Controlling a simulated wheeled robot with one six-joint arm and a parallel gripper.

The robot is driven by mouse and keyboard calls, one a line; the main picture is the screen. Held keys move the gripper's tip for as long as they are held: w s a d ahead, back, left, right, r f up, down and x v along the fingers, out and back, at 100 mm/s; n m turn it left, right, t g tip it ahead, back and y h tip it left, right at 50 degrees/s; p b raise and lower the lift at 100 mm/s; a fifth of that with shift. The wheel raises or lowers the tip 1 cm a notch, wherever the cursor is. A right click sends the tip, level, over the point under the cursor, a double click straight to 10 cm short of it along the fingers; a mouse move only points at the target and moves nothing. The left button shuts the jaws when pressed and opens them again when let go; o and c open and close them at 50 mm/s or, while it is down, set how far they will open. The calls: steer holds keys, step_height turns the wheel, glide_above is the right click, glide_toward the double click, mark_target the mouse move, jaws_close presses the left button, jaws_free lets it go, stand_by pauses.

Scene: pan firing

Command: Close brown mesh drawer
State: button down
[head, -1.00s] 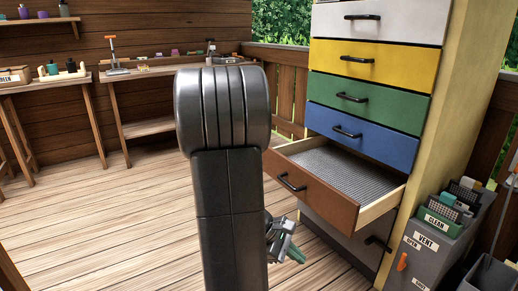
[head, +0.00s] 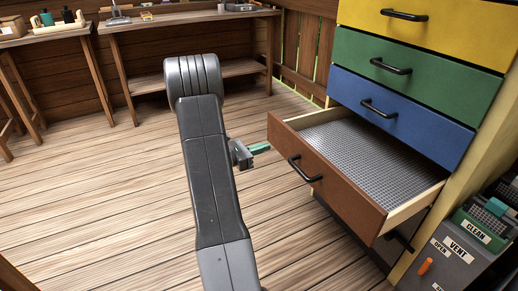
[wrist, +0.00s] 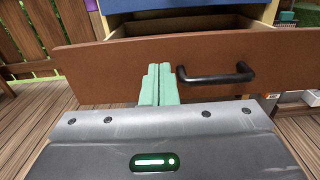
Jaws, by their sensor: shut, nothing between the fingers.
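The brown drawer (head: 325,178) is pulled out of the cabinet, and its grey mesh bottom (head: 370,153) shows empty. In the wrist view, the brown front (wrist: 110,68) spans the picture, with its black handle (wrist: 215,75) right of my fingers. My gripper (head: 262,148) has green fingers and is shut and empty. It is in front of the drawer front, near its left end in the head view. It also shows in the wrist view (wrist: 159,72), pointing at the front left of the handle. I cannot tell whether the fingertips touch it.
Blue (head: 395,112), green (head: 415,70) and yellow (head: 425,25) drawers above are shut. A grey bin (head: 455,255) marked VENT stands at right. A workbench (head: 190,22) stands behind. The wooden floor at left is clear.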

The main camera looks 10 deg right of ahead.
mark_target(296, 138)
steer(key=b+x, duration=0.2)
steer(key=x, duration=0.8)
steer(key=shift+w+d+b, duration=0.1)
steer(key=shift+d+b, duration=0.1)
steer(key=shift+b, duration=0.1)
